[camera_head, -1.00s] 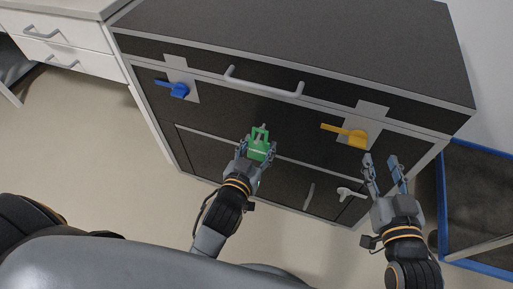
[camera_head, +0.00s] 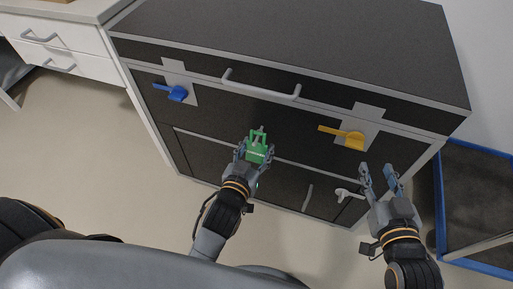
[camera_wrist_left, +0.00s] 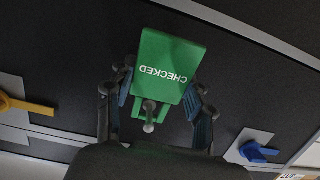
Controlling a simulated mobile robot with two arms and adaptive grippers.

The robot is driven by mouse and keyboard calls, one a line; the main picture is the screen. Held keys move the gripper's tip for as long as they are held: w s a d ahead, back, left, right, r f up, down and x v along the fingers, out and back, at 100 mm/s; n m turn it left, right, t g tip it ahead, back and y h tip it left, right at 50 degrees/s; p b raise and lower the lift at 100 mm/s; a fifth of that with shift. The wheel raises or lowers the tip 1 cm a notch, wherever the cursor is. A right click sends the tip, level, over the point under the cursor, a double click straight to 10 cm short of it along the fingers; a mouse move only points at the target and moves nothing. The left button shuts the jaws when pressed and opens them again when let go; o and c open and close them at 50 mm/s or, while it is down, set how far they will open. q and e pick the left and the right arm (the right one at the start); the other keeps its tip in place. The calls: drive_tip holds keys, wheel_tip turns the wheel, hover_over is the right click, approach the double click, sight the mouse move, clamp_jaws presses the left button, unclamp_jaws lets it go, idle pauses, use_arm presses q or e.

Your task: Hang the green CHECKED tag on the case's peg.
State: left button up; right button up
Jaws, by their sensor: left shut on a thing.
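The green CHECKED tag (camera_head: 257,153) is held by my left gripper (camera_head: 254,160) in front of the dark case (camera_head: 300,125), its loop end up in the head view. In the left wrist view the tag (camera_wrist_left: 170,65) shows its lettering upside down between the two fingers. A grey peg with a rounded end (camera_wrist_left: 149,126) shows at the tag's loop in that view. I cannot tell whether it passes through the loop or only lines up with it. In the head view the peg is not clear. My right gripper (camera_head: 380,180) is open and empty near the case's right front.
The case front has a blue latch (camera_head: 176,92), a yellow latch (camera_head: 349,138), a long grey handle (camera_head: 262,86) and a small pale lever (camera_head: 347,194). White drawers (camera_head: 60,50) stand left. A blue-edged frame (camera_head: 440,200) stands right. Floor at left is clear.

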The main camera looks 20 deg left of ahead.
use_arm(q)
drive_tip(key=o, duration=1)
drive_tip(key=v, duration=1.2)
